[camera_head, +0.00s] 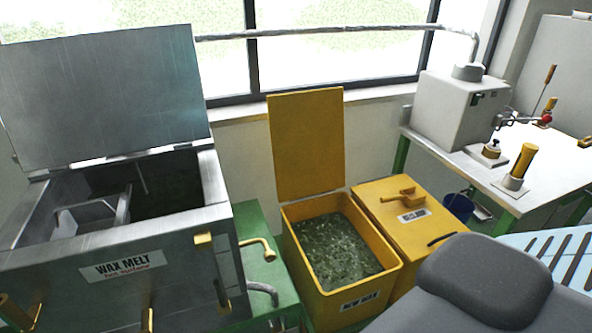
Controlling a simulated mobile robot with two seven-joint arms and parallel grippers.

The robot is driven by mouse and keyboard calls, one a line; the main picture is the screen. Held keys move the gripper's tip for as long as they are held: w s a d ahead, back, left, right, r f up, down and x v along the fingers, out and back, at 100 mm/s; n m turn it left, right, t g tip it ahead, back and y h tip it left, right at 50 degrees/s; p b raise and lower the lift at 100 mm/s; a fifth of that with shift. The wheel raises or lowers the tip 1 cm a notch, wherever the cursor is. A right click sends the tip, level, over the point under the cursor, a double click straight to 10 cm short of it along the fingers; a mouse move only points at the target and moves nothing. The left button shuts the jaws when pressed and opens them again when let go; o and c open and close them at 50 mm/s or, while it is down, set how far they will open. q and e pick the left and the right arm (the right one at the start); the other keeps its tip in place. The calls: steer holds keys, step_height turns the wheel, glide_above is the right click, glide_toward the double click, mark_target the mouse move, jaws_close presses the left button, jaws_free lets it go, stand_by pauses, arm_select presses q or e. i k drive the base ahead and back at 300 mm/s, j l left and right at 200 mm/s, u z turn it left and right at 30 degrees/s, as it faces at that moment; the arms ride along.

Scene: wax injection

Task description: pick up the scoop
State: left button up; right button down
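A small yellow scoop (403,197) lies on the closed lid of the yellow bin (385,225) at the right of the middle. Its handle and cup both show, and nothing is touching it from above. The lid also has a white label and a dark handle near its front edge. Neither of my grippers is in view.
An open yellow NEW WAX bin (392,268) with greenish flakes stands left of the closed bin. A steel WAX MELT tank (170,248) with its lid up fills the left. A bench (543,196) stands right. A dark grey rounded shape (485,280) covers the bottom right.

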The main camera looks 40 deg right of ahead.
mark_target(402, 198)
steer(key=z, duration=1.95)
